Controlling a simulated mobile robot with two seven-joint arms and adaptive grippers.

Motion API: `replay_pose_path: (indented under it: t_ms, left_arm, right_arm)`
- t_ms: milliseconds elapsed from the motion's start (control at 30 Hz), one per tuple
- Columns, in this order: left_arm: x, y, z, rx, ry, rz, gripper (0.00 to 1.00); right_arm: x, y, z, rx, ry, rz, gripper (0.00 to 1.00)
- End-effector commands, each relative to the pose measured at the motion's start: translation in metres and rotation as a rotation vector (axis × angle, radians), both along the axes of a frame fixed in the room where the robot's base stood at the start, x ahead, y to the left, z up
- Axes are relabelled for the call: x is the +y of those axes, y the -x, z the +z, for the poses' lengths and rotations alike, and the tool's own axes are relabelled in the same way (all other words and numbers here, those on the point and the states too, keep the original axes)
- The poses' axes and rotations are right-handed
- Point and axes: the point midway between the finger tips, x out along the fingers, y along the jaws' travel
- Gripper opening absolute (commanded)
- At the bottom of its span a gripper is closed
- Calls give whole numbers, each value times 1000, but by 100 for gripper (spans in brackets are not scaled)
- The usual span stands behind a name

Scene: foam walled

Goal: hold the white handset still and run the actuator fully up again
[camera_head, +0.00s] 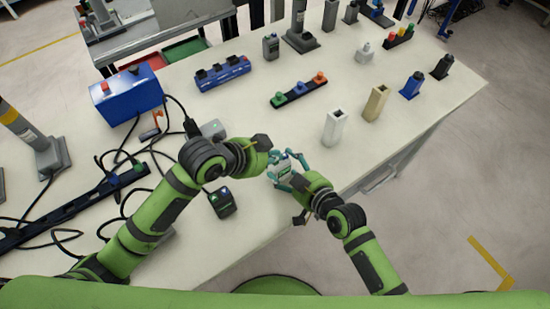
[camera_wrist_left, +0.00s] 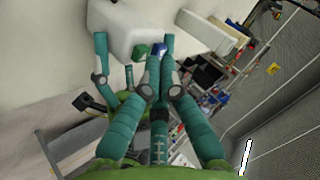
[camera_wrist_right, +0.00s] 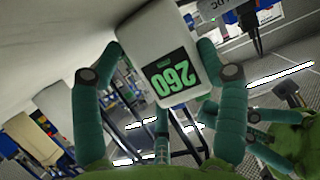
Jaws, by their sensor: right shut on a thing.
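The white handset (camera_head: 284,170) is held above the table's front edge. My right gripper (camera_head: 288,181) is shut on it. In the right wrist view the handset (camera_wrist_right: 158,45) has a green display reading 260, upside down. In the left wrist view the handset (camera_wrist_left: 130,22) shows one green and one blue button. My left gripper (camera_wrist_left: 140,50) has its fingers spread, with one fingertip close to the buttons; I cannot tell whether it touches them. A grey column (camera_head: 38,146) with a yellow band stands at the far left; I cannot tell whether it is the actuator.
A blue box (camera_head: 127,95) with a red button and loose black cables lie at the left. A dark device (camera_head: 222,202) sits under my left arm. A white square post (camera_head: 335,128) and a beige post (camera_head: 376,103) stand to the right. The front table strip is mostly clear.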

Motion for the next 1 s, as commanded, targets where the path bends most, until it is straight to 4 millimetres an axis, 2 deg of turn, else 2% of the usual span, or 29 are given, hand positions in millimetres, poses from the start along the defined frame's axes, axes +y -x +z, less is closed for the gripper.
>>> replay_pose_path:
  t_ms: [1000]
  left_arm:
    - [0,0,-10,2,-2,0,0]
  right_arm:
    - [0,1,-2,4,3,1,37]
